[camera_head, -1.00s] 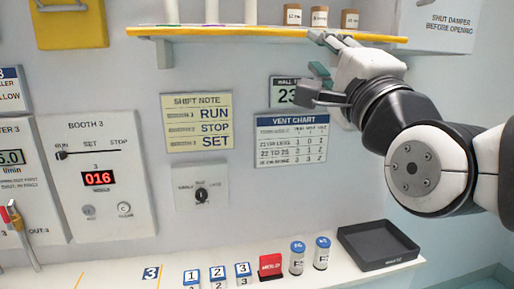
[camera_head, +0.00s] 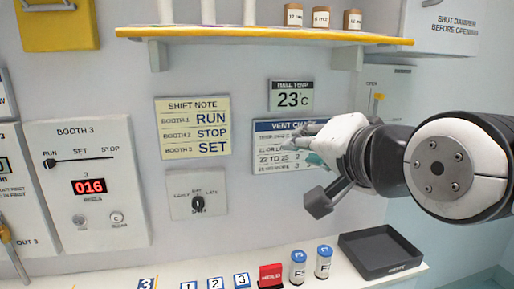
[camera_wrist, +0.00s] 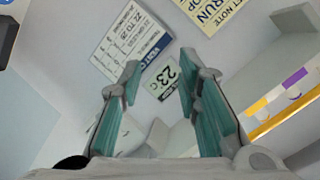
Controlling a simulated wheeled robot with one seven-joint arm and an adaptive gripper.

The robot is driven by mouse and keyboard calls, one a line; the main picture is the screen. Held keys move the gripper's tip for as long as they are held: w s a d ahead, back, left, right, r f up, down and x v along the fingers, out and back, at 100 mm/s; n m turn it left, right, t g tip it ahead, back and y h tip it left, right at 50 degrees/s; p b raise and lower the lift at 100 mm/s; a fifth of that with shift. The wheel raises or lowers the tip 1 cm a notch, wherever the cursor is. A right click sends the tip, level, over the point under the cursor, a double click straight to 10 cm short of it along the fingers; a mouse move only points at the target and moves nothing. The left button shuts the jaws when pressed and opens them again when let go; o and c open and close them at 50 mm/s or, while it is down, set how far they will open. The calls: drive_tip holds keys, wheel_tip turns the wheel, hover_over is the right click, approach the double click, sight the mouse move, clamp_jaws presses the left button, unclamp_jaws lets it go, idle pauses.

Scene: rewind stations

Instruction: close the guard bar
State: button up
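I cannot make out a part that is clearly a guard bar in either view. A yellow panel (camera_head: 58,28) with a pale bar-like handle (camera_head: 48,7) is cut off at the top left; I cannot tell if this is it. My gripper (camera_head: 303,170) is in front of the wall, before the vent chart (camera_head: 290,127), and hides part of it. In the wrist view my gripper (camera_wrist: 160,68) has its two teal-padded fingers wide apart with nothing between them.
A yellow-edged shelf (camera_head: 250,36) with small jars sits above my arm. Below is a white ledge (camera_head: 215,272) with numbered blocks, a red block (camera_head: 271,275), two capped bottles and a black tray (camera_head: 352,264). The Booth 3 panel (camera_head: 90,195) is at left.

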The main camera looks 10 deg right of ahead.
drive_tip(key=shift+f, duration=0.35)
drive_tip(key=shift+s+g, duration=0.1)
drive_tip(key=shift+g, duration=0.2)
